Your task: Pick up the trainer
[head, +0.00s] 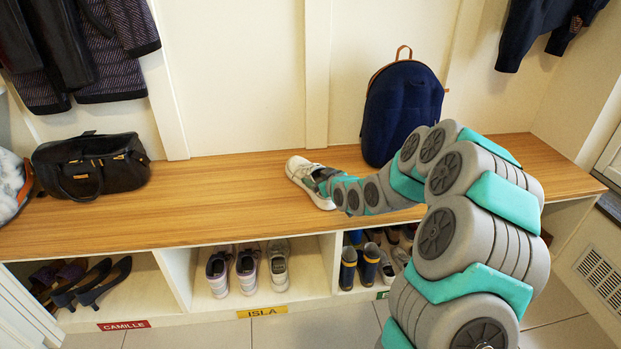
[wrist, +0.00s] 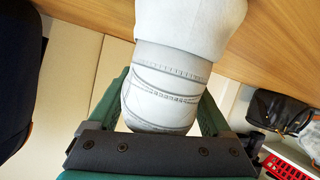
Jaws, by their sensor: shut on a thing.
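The trainer (head: 302,177) is white with grey parts and is at the bench top, left of the blue backpack. My gripper (head: 322,178) is on its right side. In the wrist view the trainer (wrist: 165,60) fills the space between the two green fingers of my gripper (wrist: 163,100), which are shut on it. Its rounded white end with grey stitched lines lies toward the palm. My arm and gripper hide part of it in the head view. I cannot tell whether it touches the bench.
The wooden bench (head: 220,205) is clear between the black bag (head: 90,165) and the trainer. A navy backpack (head: 402,110) stands against the wall. Cubbies below hold shoes (head: 247,268) and boots (head: 358,265). A red slatted thing (wrist: 290,165) shows in the wrist view.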

